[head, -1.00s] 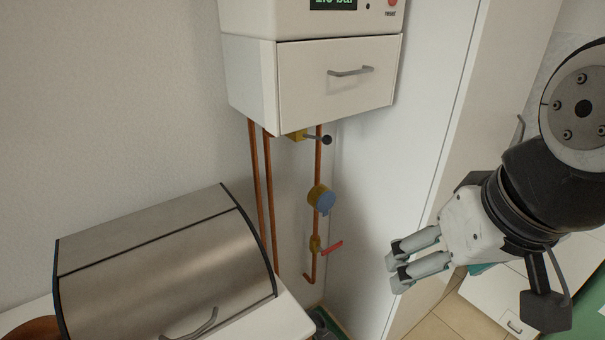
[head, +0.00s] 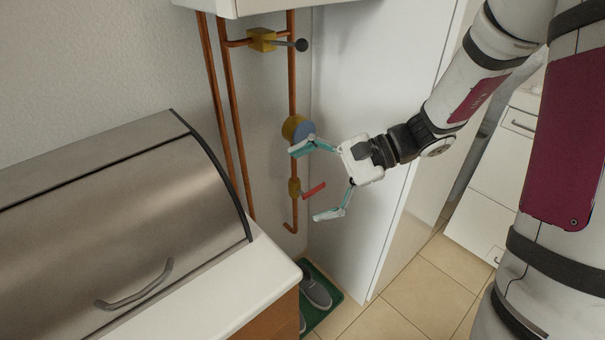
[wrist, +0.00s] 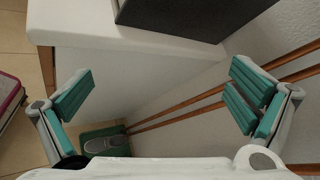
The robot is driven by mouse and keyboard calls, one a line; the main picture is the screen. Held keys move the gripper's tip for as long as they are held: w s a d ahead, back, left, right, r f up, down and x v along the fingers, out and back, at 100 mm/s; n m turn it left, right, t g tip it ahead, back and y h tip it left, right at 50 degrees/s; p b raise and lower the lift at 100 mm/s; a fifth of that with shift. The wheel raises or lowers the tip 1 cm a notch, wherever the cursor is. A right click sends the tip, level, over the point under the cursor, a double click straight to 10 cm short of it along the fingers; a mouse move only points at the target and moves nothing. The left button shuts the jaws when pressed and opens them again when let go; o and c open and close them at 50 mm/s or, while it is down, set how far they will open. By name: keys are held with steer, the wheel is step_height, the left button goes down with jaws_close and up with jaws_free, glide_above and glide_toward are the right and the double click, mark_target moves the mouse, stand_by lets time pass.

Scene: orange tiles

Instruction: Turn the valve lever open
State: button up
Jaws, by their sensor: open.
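A red lever (head: 314,190) sticks out to the right and slightly up from a small brass valve (head: 294,188) low on a copper pipe. My gripper (head: 307,183) is open wide and empty in the head view. One finger is above the lever and the other below it, so the lever shows between the fingertips. I cannot tell whether it lies at the same depth. In the wrist view my open fingers (wrist: 162,97) show at left and right; I cannot make out the lever there. A second brass valve (head: 262,40) higher up has a grey lever with a dark knob.
A blue-faced gauge (head: 297,128) sits on the pipe, close to my upper finger. A white panel (head: 357,225) stands right behind the gripper. A steel bread box (head: 120,230) rests on the white counter (head: 250,290) at left. Shoes (head: 316,290) stand on a green mat below.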

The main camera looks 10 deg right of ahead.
steer(key=w+d+f+m+t+y+b, duration=0.1)
steer(key=w+d+f+m+t+b, duration=0.15)
steer(key=w+f+m, duration=0.35)
steer(key=w+d+f+m+t+y+b, duration=0.1)
steer(key=w+d+f+m+t+b, duration=0.15)
steer(key=w+f+t, duration=0.35)
steer(key=m+t+h+b, duration=0.4)
steer(key=m+t+h, duration=0.2)
steer(key=m, duration=0.4)
glide_toward(315, 192)
steer(key=shift+n, duration=0.25)
steer(key=b+x, duration=0.3)
steer(key=x, duration=0.7)
steer(key=shift+w+a, duration=0.1)
steer(key=shift+w, duration=0.2)
